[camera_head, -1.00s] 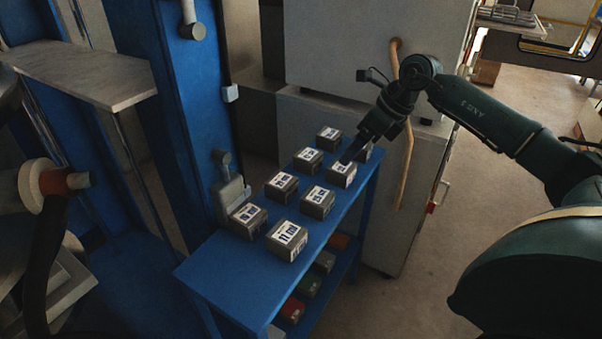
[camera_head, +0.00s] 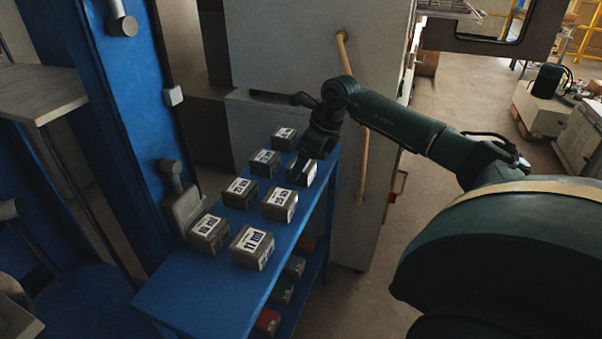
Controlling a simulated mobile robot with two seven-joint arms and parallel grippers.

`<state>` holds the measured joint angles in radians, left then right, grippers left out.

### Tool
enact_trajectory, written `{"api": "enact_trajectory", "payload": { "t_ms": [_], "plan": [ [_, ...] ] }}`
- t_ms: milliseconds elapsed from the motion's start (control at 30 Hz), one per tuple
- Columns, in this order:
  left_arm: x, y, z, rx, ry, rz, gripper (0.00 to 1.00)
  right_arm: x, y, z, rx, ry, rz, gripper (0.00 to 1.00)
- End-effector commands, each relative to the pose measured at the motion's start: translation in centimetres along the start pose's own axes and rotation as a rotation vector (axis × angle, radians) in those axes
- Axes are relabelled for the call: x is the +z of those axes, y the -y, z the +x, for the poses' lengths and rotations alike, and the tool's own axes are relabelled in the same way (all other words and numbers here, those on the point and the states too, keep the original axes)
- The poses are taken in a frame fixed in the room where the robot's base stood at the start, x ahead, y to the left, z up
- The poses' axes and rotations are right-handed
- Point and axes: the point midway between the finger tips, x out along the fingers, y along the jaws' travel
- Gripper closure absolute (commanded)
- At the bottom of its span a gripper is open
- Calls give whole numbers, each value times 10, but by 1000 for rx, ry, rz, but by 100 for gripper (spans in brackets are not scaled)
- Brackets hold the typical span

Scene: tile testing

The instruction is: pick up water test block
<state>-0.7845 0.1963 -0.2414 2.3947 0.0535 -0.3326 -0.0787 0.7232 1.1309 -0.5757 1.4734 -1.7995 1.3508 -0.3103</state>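Several grey test blocks with white printed labels stand in two rows on a blue table. The near ones are a block (camera_head: 253,248) at front right and a block (camera_head: 209,233) at front left. Behind them are a block (camera_head: 280,205) and a block (camera_head: 240,193), then a block (camera_head: 265,162) and a block (camera_head: 285,138). My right gripper (camera_head: 297,168) points down at another block (camera_head: 305,174) in the right row and partly covers it. Contact and finger opening cannot be made out. My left gripper is not in view.
The blue table (camera_head: 190,290) has a bare front end and a lower shelf with coloured blocks (camera_head: 268,320). A blue machine column (camera_head: 125,120) stands close on the left. A grey cabinet (camera_head: 280,50) with a tan hose stands behind. Floor is open at right.

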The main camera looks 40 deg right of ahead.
Motion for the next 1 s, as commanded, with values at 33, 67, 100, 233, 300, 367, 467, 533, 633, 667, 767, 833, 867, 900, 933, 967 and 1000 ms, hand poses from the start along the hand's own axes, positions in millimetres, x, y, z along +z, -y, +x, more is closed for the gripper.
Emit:
{"api": "enact_trajectory", "payload": {
  "t_ms": [33, 67, 100, 233, 300, 367, 467, 533, 633, 667, 767, 833, 867, 900, 933, 967, 1000],
  "plan": [
    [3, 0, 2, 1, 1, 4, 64, -1, 0, 11, 4, 0, 1, 20],
    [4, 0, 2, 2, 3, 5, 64, -1, 1, 15, 4, -1, 0, 20],
    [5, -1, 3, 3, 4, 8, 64, -1, 1, 20, 3, -1, 0, 20],
    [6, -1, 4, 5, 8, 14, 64, -1, 1, 30, 2, 0, 0, 20],
    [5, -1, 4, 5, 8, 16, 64, -1, 1, 31, 1, 0, 0, 20],
    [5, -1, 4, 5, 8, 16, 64, -1, 1, 31, 0, 0, 0, 20],
    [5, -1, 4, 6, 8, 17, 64, -1, 1, 30, 0, 0, 0, 20],
    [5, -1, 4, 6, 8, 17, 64, -1, 1, 30, 0, 0, 0, 25],
    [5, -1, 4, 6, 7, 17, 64, -1, 1, 30, 0, 0, -1, 33],
    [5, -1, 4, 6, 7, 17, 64, -1, 1, 30, 0, 0, -1, 36],
    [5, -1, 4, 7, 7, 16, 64, -1, 1, 30, 0, 0, -1, 44],
    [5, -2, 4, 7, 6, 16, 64, -1, 1, 30, 0, 0, -1, 49],
    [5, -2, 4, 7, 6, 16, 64, -1, 1, 30, 0, 0, -1, 52],
    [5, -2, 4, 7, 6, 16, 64, -1, 1, 30, 0, 0, -1, 55],
    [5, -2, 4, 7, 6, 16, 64, -1, 1, 30, 0, 0, -1, 58],
    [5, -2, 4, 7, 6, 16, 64, -1, 1, 30, 0, 0, -1, 60],
    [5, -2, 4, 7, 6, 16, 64, -1, 1, 30, 0, 0, -1, 63]
  ]
}}
